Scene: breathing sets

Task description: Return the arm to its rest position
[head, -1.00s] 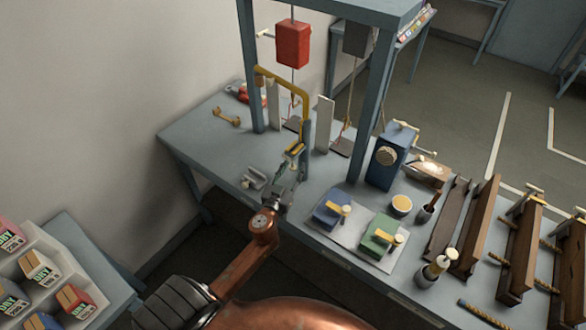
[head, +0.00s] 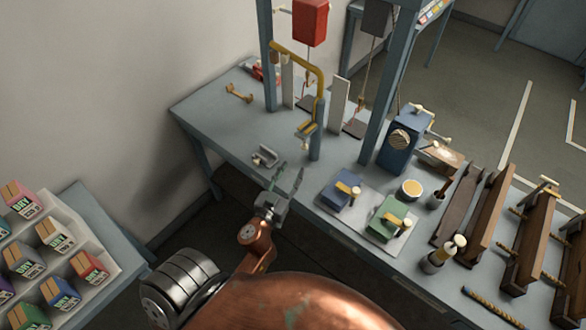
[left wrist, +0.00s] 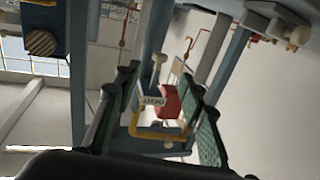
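My left gripper (head: 289,175) is at the near edge of the blue-grey bench (head: 225,125), in front of it and apart from the things on it. Its two fingers are spread, and nothing shows between them. In the left wrist view the open fingers (left wrist: 160,105) stand at either side, with the yellow bracket and a red block seen beyond the gap. My copper-coloured left arm comes up from the bottom of the head view. My right gripper is not in view.
A small grey holder (head: 265,156) lies close behind the gripper. A yellow bracket (head: 300,57) on a post, a blue block (head: 340,194) and a green block (head: 388,217) stand farther along. A rack of labelled boxes (head: 105,258) is at left. Floor shows between rack and bench.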

